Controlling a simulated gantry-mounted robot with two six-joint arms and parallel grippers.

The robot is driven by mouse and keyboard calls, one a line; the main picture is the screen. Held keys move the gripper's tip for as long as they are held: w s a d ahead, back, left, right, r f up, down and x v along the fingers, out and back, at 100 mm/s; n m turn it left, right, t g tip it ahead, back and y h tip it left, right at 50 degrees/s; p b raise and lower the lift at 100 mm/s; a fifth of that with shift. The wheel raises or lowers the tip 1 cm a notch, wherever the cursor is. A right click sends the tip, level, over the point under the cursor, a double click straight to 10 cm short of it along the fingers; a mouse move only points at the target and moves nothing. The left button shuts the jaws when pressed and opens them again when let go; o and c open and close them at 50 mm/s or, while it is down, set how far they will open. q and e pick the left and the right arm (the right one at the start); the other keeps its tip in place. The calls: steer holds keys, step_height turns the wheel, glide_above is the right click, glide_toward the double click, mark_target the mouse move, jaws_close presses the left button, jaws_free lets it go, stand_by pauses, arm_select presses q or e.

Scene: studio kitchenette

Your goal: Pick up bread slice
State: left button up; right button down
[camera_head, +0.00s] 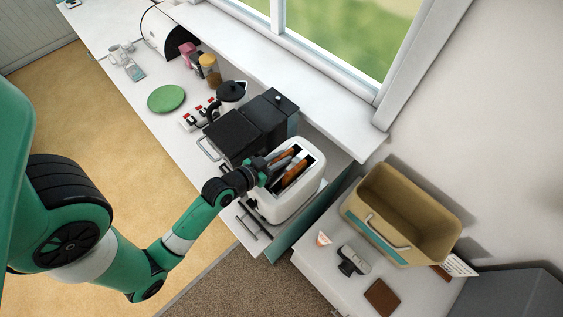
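A white toaster (271,208) stands near the right end of the counter. Two brown bread slices show in its slots: one (294,173) in the nearer right slot, another (284,155) partly behind my gripper. My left gripper (273,166) reaches in from the left, its dark fingers over the toaster's left slot, at the bread there. The fingers are small and dark against the slot, so I cannot tell whether they are open or closed on the slice. My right gripper is not in view.
A black appliance (235,136) stands close behind the toaster on the left. A green plate (166,98) lies farther along the counter (150,125). A tan bin (405,212) stands on the right cabinet, with small items in front of it. A window sill (290,90) runs behind.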

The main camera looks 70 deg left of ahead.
arm_select(q)
jaws_close()
steer(key=shift+r, duration=0.1)
step_height(320, 180, up, 10)
steer(key=shift+f+p, duration=0.1)
steer(key=shift+p, duration=0.65)
